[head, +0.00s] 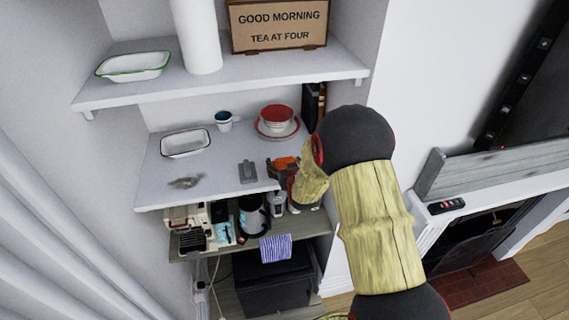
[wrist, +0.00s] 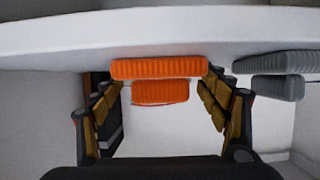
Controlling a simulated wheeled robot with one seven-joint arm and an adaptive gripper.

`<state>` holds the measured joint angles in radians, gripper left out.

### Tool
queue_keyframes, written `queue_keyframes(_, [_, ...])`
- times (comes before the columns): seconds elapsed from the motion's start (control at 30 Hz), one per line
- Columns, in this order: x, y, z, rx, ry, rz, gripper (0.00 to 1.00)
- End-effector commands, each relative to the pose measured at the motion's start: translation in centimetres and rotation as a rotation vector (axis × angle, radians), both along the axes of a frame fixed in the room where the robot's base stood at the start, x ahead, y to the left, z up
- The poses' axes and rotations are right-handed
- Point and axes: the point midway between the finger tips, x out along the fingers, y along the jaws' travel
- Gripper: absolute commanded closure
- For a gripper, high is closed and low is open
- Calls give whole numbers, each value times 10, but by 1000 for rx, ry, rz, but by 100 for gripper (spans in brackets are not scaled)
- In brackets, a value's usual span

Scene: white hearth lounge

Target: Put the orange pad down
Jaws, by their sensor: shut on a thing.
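The orange pad (head: 284,163) is at the front right of the middle shelf (head: 222,168) in the head view, partly hidden by my gripper (head: 281,172). In the wrist view the orange pad (wrist: 158,69) has a ribbed block and a smaller orange part beside it, between the two fingers of my gripper (wrist: 160,84). My gripper is shut on the pad. The pad is at the shelf's pale surface; whether it touches it I cannot tell. A grey pad (head: 247,170) of similar shape lies to its left on the shelf, and to its right in the wrist view (wrist: 276,66).
The middle shelf also holds a white dish (head: 185,142), a cup (head: 224,122), a red bowl (head: 277,116) on a saucer, dark books (head: 313,104) and a grey crumpled thing (head: 185,182). Appliances and a striped cloth (head: 276,248) are below. An upper shelf (head: 250,77) overhangs.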

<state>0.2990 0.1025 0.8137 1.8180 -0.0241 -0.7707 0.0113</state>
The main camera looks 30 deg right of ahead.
Motion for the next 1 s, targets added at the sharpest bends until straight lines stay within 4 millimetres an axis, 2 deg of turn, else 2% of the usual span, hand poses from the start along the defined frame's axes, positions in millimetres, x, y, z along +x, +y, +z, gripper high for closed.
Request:
queue_keyframes(0.37, [0,0,-1,0,0,0,7])
queue_keyframes(0.8, [-1,0,4,0,0,0,7])
queue_keyframes(1.0, [-24,7,12,0,-1,0,7])
